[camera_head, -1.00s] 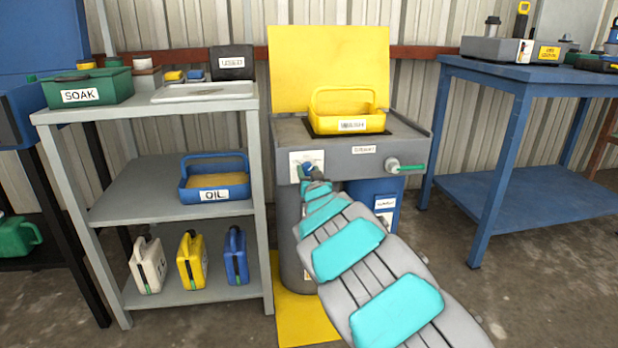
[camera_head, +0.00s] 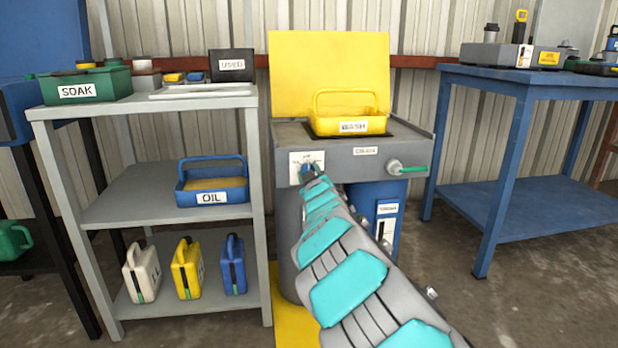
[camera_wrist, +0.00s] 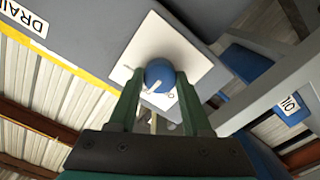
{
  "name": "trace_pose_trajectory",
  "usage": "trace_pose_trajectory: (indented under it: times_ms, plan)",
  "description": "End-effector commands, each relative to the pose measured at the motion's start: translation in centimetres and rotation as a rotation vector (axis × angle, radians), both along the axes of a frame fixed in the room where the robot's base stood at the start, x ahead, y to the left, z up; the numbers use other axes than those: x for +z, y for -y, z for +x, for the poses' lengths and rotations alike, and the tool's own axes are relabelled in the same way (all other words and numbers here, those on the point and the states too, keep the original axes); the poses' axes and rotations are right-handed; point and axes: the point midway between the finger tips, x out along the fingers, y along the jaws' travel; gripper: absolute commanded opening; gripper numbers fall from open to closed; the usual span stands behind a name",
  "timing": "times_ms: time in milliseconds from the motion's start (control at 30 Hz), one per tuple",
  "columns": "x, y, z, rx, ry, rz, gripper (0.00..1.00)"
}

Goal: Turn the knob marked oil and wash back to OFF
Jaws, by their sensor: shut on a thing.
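The knob (camera_wrist: 160,75) is round and blue with a white pointer mark, on a white square plate (camera_wrist: 191,55) on the front of the grey wash station. The plate also shows in the head view (camera_head: 296,158), where my gripper (camera_head: 309,171) mostly hides the knob. In the wrist view my gripper (camera_wrist: 159,84) has its two green fingers on either side of the knob, shut on it. Small marks on the plate are too small to read, so the setting pointed at is unclear. A yellow WASH basket (camera_head: 351,122) sits on top of the station.
A green-handled drain tap (camera_head: 397,167) sticks out to the right of the knob. A grey shelf (camera_head: 125,215) with a blue OIL basket (camera_head: 213,198) stands close on the left. A blue bench (camera_head: 545,78) stands at the right.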

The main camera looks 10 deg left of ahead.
Motion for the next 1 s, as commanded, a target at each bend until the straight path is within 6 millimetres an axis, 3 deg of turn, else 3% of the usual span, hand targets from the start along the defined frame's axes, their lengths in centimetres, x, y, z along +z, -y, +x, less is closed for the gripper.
trace_pose_trajectory:
  times_ms: [533, 567, 800, 1000]
  plan:
    - [0.00, -0.07, -0.03, 0.001, 0.006, -0.022, 0.00]
    - [0.00, -0.07, -0.03, 0.001, 0.006, -0.022, 0.52]
    - [0.01, -0.04, -0.02, 0.001, 0.006, -0.021, 0.79]
    - [0.01, -0.03, -0.02, 0.000, 0.006, -0.021, 0.79]
